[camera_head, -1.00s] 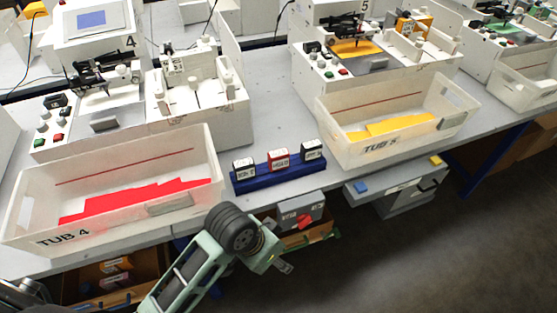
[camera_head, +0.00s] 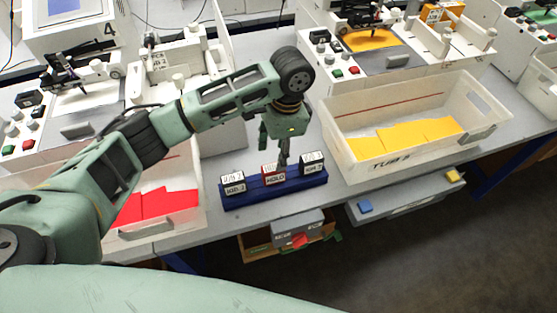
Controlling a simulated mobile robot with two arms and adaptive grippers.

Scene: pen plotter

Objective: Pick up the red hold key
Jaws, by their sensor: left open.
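The red hold key (camera_head: 273,176) stands in the middle of a blue rack (camera_head: 240,202) at the front of the bench. It has a white label reading HOLD. A black-and-white key (camera_head: 232,184) stands to its left and another (camera_head: 314,165) to its right. My left gripper (camera_head: 284,160) points down just above and behind the red key, its jaws open and partly seen edge-on. Whether a finger touches the key I cannot tell. My right gripper is not in view.
A tub with yellow sheets (camera_head: 492,112) stands right of the rack. A tub with red sheets (camera_head: 150,229) is at left, partly behind my arm. Plotter machines line the back. A grey box (camera_head: 400,205) and an open drawer (camera_head: 262,247) sit below the bench edge.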

